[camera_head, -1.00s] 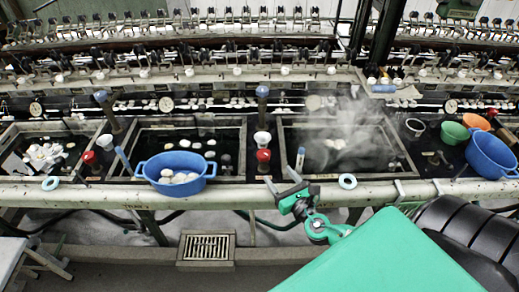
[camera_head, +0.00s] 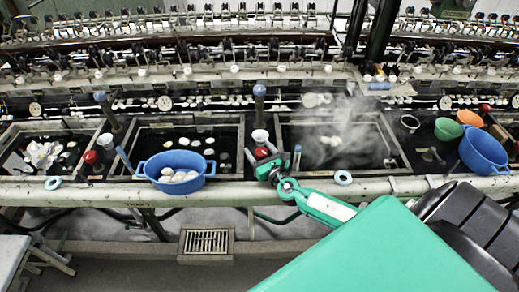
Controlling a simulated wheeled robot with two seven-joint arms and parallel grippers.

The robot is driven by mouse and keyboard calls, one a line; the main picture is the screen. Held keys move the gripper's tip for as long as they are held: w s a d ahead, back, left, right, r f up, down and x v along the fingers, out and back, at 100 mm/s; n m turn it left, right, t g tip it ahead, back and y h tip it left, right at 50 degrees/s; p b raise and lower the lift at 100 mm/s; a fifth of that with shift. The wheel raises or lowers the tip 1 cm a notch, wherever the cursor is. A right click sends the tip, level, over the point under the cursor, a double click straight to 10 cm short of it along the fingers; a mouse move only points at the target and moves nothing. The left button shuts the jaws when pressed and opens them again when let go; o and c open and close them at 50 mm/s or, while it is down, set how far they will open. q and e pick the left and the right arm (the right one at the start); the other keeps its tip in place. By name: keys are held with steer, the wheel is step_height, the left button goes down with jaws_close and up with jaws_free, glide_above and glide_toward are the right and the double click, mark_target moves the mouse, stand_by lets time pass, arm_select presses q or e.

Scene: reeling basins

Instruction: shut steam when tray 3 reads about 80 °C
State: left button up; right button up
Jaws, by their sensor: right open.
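A steaming basin (camera_head: 390,166) with dark water is right of centre; white vapour hangs over it. A slim blue-topped thermometer (camera_head: 297,157) stands at its front left corner; its reading is too small to tell. A red valve knob (camera_head: 262,153) stands between this basin and the middle one. My right gripper (camera_head: 268,162) is open, just in front of the red knob and overlapping its lower part; I cannot tell if they touch. Another red knob (camera_head: 90,157) stands between the middle and left basins. My left gripper is out of view.
A blue tub (camera_head: 163,162) of white cocoons sits at the middle basin's front edge. A larger blue tub (camera_head: 484,150), a green bowl (camera_head: 447,129) and an orange bowl (camera_head: 470,118) stand at right.

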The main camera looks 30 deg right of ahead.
steer(key=c, duration=1)
steer(key=shift+o, duration=0.2)
steer(key=shift+r+m+h+p, duration=0.1)
steer(key=shift+m+h+p, duration=0.8)
steer(key=shift+h, duration=0.5)
steer(key=shift+d+m+g+h+p, duration=0.1)
steer(key=shift+m+g+h+p, duration=0.3)
steer(key=shift+m+g+h, duration=0.55)
steer(key=m+g+h, duration=0.1)
steer(key=m+h, duration=0.1)
steer(key=h, duration=0.1)
steer(key=shift+d+h, duration=0.15)
steer(key=shift+h, duration=0.2)
steer(key=shift+s+d+m+g+h, duration=0.15)
steer(key=shift+m+g+h, duration=1.15)
steer(key=shift+h, duration=0.4)
steer(key=o, duration=1)
steer(key=shift+c, duration=0.2)
